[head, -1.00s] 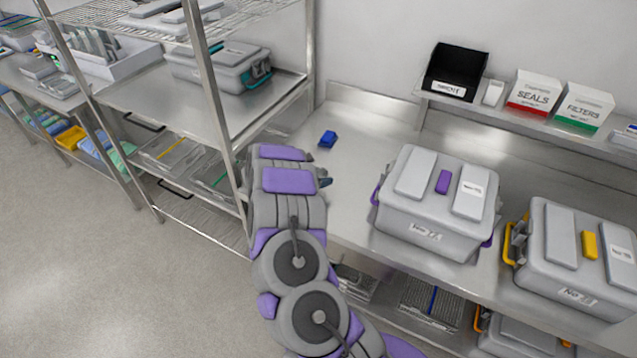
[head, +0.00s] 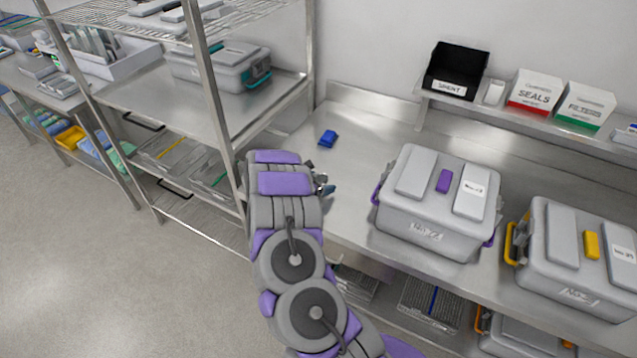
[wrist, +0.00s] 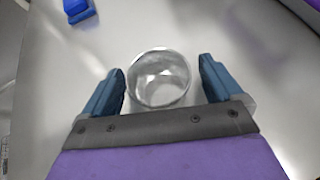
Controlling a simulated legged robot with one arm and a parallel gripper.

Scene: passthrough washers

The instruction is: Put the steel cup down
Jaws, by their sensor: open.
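In the wrist view, the steel cup (wrist: 160,78) is seen from above, its round open rim facing me. It appears to stand upright on the steel bench top (wrist: 235,50). My gripper (wrist: 160,80) is open, with one blue finger on each side of the cup and a visible gap on both sides. In the head view, my gripper (head: 325,187) shows only in part at the left of the bench, behind my arm. The cup cannot be made out clearly there.
A small blue object (head: 328,138) lies behind my gripper on the bench. Grey cases with purple (head: 435,205) and yellow (head: 570,255) latches stand to the right. A wire shelving rack (head: 215,110) is close on the left. Bench room lies between my gripper and the purple-latched case.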

